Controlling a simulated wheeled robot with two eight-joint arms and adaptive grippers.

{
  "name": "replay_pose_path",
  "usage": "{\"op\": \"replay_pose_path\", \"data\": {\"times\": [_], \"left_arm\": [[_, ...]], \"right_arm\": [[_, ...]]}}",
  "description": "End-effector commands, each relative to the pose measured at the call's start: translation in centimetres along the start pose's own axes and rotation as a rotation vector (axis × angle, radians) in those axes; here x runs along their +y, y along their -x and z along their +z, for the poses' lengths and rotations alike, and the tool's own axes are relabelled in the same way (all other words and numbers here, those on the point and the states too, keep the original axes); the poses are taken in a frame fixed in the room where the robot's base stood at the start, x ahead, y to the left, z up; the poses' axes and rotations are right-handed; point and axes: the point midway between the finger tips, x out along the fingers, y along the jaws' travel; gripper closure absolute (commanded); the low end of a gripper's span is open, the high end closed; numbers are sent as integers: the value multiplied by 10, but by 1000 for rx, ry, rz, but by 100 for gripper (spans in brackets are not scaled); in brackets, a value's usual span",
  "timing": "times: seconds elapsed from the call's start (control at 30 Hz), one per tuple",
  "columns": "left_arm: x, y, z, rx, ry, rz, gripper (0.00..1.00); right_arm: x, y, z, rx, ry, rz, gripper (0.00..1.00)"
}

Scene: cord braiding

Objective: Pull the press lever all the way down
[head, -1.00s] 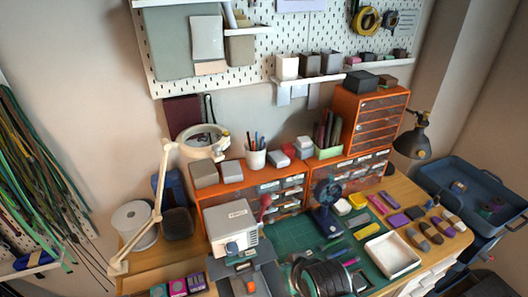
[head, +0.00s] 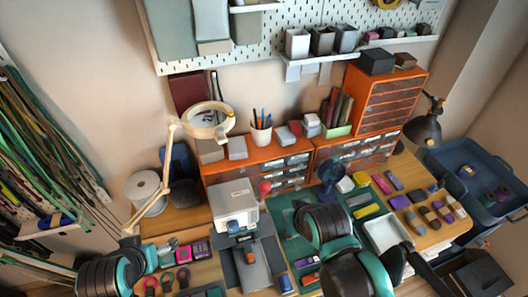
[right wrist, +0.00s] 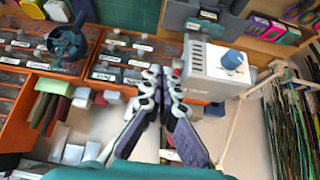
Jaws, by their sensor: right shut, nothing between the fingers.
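The press (head: 233,203) is a pale grey box with a blue knob (head: 234,226) on its front, standing on a dark base at the middle of the bench. A lever with a red knob (head: 265,187) stands up at its right side.
Orange drawer units (head: 258,172) stand behind the press. A small blue fan (head: 332,172) stands to the right, on the green mat. A white lamp arm (head: 166,185) rises at left. A white tray (head: 387,232) lies at right, with hanging cords at far left.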

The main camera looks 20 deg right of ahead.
Motion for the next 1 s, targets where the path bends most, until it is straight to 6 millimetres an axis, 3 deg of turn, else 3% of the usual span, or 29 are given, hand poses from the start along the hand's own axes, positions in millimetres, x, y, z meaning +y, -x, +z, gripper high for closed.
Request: {"op": "replay_pose_path", "data": {"times": [0.03, 0.1, 0.37, 0.53, 0.77, 1.0], "left_arm": [[0, 33, -24, 0, 0, 0, 18], [0, 54, -39, 0, 0, 0, 18], [0, 112, -80, 0, 0, 0, 18], [0, 144, -103, 0, 0, 0, 18], [0, 144, -103, 0, 0, 0, 18], [0, 144, -103, 0, 0, 0, 18]], "right_arm": [[0, 33, -24, -1, 0, 0, 100], [0, 54, -40, -4, -1, 0, 100], [-1, 113, -89, -37, -10, -3, 100], [-5, 143, -132, -116, -32, -10, 100], [-12, 129, -170, -291, -77, -15, 100], [-22, 93, -209, -511, -129, -7, 100]]}}
